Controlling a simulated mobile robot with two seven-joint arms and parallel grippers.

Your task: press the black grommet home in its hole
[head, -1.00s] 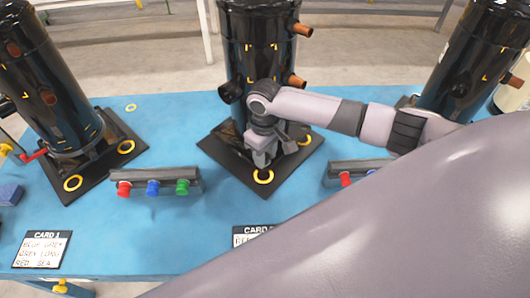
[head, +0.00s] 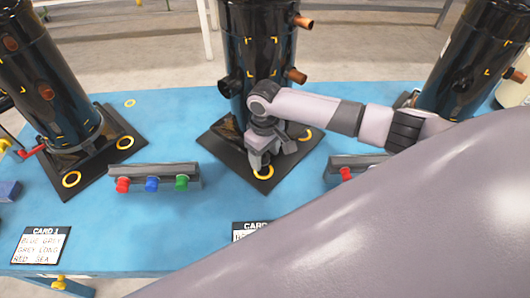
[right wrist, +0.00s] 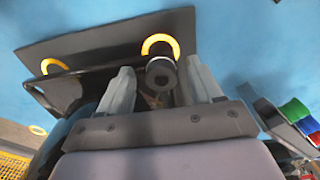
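The black grommet (right wrist: 161,75) shows in the right wrist view as a short dark cylinder with an opening in its end. It stands in front of a yellow ring (right wrist: 160,42) on the black base plate and covers part of that ring. My right gripper (right wrist: 160,65) has its fingers apart, one on each side of the grommet, with a visible gap at the left finger. In the head view my right gripper (head: 258,163) is low over the front corner of the middle base plate (head: 235,160), at its yellow ring (head: 265,173). The grommet's seating is hidden. My left gripper is not in view.
The middle black compressor (head: 258,60) rises close behind my right gripper, with copper stubs at its side. A block with red, blue and green caps (head: 153,178) lies to the left. Another compressor (head: 50,90) stands further left. Blue table in front is partly clear.

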